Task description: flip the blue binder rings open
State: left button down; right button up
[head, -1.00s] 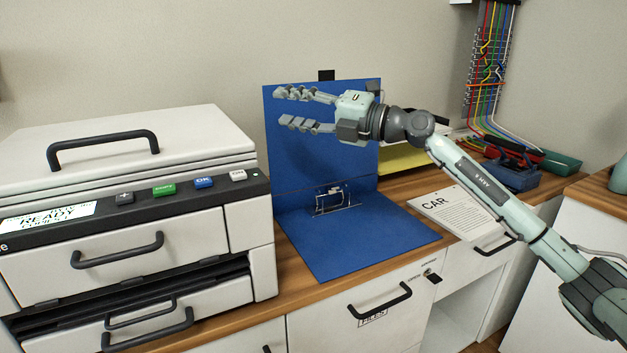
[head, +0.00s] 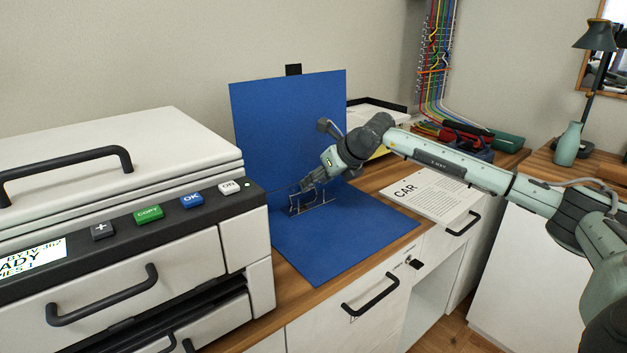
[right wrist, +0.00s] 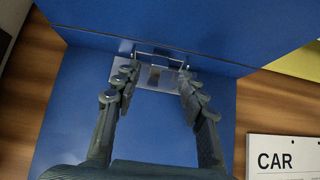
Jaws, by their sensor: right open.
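The blue binder (head: 340,236) lies open on the desk, one cover flat and the other standing upright against the wall. Its metal ring mechanism (head: 314,203) sits near the fold; whether the rings are closed is too small to tell. My right gripper (head: 309,186) is low over the binder at the rings. In the right wrist view the gripper (right wrist: 158,82) is open, its fingers on either side of the ring mechanism (right wrist: 158,72). I cannot tell whether they touch it. My left gripper is not in view.
A white printer (head: 150,235) with handles and buttons stands close on the left. A sheet marked CAR (head: 428,190) lies to the right of the binder. A paper tray (head: 375,118) and a blue hole punch (head: 467,143) are behind. Drawer handles (head: 371,294) stick out below the desk edge.

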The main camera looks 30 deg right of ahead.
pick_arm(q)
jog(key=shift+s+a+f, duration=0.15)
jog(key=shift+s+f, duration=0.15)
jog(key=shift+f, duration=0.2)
pick_arm(e)
jog(key=shift+x, duration=0.9)
grip_shut()
jog(key=shift+w+r+g, duration=0.35)
jog(key=shift+g, duration=0.05)
jog(key=shift+w+a+r+g, duration=0.1)
jog(key=shift+w+r+g, duration=0.05)
jog(key=shift+w+g, duration=0.15)
jog(key=shift+w+g+p, duration=0.2)
jog(key=shift+g+p, duration=0.15)
jog(key=shift+g, duration=0.05)
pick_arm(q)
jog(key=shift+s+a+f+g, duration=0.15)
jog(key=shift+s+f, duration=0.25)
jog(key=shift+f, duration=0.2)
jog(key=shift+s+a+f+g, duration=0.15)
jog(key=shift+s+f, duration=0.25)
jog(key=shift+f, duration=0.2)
pick_arm(e)
jog(key=shift+w+g, duration=0.25)
jog(key=shift+g, duration=0.35)
grip_release()
